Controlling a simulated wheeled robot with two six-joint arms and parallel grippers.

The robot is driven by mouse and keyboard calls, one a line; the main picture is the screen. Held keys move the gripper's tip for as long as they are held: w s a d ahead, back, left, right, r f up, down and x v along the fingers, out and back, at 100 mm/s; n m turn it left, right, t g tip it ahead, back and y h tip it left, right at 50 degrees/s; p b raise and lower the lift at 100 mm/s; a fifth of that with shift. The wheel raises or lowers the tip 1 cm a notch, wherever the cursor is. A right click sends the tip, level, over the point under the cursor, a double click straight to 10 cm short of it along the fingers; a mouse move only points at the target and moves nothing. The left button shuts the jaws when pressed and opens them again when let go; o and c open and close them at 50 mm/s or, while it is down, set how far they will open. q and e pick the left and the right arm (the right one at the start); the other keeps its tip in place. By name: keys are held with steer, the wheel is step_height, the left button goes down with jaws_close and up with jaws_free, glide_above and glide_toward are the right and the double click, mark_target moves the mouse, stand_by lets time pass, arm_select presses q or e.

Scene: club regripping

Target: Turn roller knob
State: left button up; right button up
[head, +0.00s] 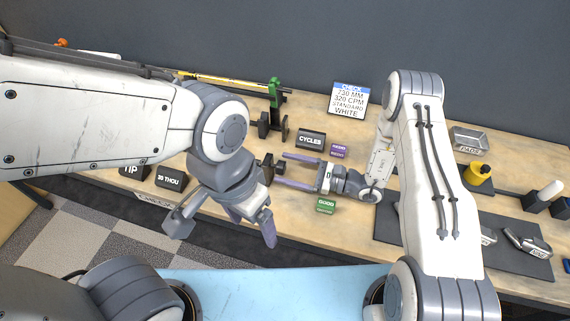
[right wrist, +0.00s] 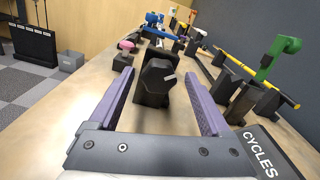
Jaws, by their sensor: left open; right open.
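In the head view the same dark piece (head: 271,166) is partly hidden by my left arm. My right gripper (head: 282,169) is open, its purple fingers pointing left towards the knob. In the right wrist view the fingers (right wrist: 158,82) lie on either side of the knob, with gaps visible and nothing gripped. My left gripper (head: 252,232) is open and empty, pointing down in front of the bench edge.
A green upright (head: 275,92) carries a yellow shaft (head: 225,80). A white text sign (head: 348,98) stands at the back.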

steer(key=shift+w+a, duration=0.15)
steer(key=shift+a, duration=0.2)
jaws_close()
